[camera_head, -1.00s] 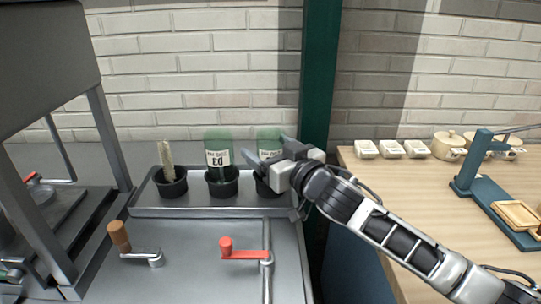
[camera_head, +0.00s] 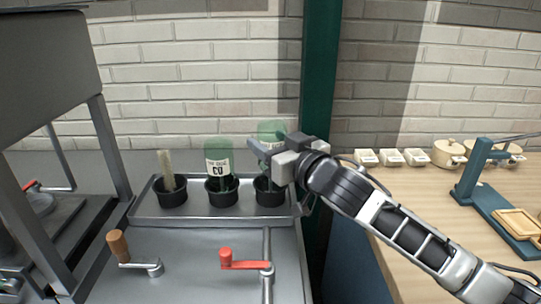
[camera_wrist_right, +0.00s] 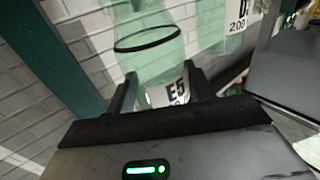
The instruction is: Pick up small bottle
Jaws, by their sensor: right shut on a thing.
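A green translucent bottle (camera_head: 271,130) with a pale label is at the right end of the metal tray, above the right black cup (camera_head: 269,197). My right gripper (camera_head: 268,151) is shut on it from the right and hides part of it. In the right wrist view the bottle (camera_wrist_right: 155,55) stands between the two fingers, with part of its label showing. The bottle's top is higher than that of a like green bottle (camera_head: 217,153) in the middle cup (camera_head: 222,198). Whether its lower end is clear of the cup I cannot tell. My left gripper is out of view.
The tray (camera_head: 200,222) also holds a left cup (camera_head: 172,198) with a pale stick-like thing. A red-handled crank (camera_head: 240,264) and a wooden-handled crank (camera_head: 135,252) are in front. A green post (camera_head: 318,80) stands close behind my right gripper. A wooden table (camera_head: 430,190) is right.

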